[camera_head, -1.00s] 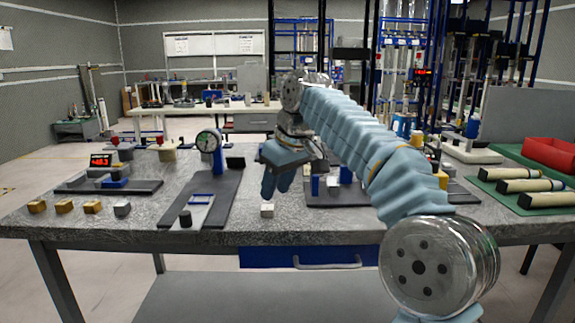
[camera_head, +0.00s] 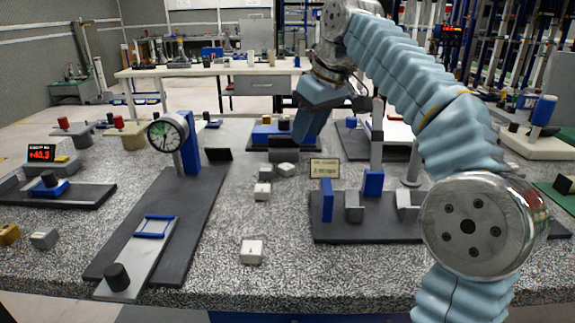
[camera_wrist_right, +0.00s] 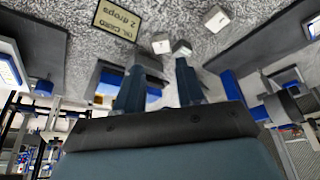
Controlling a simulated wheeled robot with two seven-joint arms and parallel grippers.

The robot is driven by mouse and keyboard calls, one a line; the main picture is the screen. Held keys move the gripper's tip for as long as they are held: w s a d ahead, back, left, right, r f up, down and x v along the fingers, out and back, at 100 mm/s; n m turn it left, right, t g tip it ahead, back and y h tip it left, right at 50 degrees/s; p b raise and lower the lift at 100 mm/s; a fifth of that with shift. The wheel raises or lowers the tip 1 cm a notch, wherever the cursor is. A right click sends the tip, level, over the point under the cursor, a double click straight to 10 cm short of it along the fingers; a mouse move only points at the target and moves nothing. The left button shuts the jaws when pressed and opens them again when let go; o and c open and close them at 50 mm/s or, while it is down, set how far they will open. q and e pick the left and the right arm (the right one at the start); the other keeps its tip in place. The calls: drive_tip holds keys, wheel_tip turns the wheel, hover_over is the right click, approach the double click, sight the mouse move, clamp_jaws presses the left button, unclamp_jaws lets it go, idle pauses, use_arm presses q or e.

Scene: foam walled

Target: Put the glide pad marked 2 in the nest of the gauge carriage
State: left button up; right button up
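The gauge carriage (camera_head: 133,262) is a grey slide with a black knob and a blue-framed nest (camera_head: 155,227), on a dark base under a dial gauge (camera_head: 168,132). The nest looks empty. My right gripper (camera_head: 308,135) hangs above the bench behind the pads; its fingers (camera_wrist_right: 160,85) are apart with nothing between them. My left gripper is out of view.
A dark fixture with blue and grey blocks (camera_head: 365,228) stands at right. A blue-and-black fixture (camera_head: 270,135) is behind. A red digital readout (camera_head: 40,153) stands left.

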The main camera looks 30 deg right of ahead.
sight(288, 167)
drive_tip(key=x, duration=0.5)
drive_tip(key=shift+w+f, duration=0.15)
drive_tip(key=shift+f, duration=0.2)
drive_tip(key=shift+w+r+x, duration=0.1)
drive_tip(key=shift+w+x, duration=0.05)
drive_tip(key=shift+x, duration=0.75)
drive_tip(key=shift+w+r+x, duration=0.1)
drive_tip(key=shift+w+x, duration=0.05)
drive_tip(key=shift+x, duration=0.75)
drive_tip(key=shift+w+x, duration=0.2)
drive_tip(key=shift+x, duration=0.7)
drive_tip(key=shift+a, duration=0.15)
drive_tip(key=c, duration=0.7)
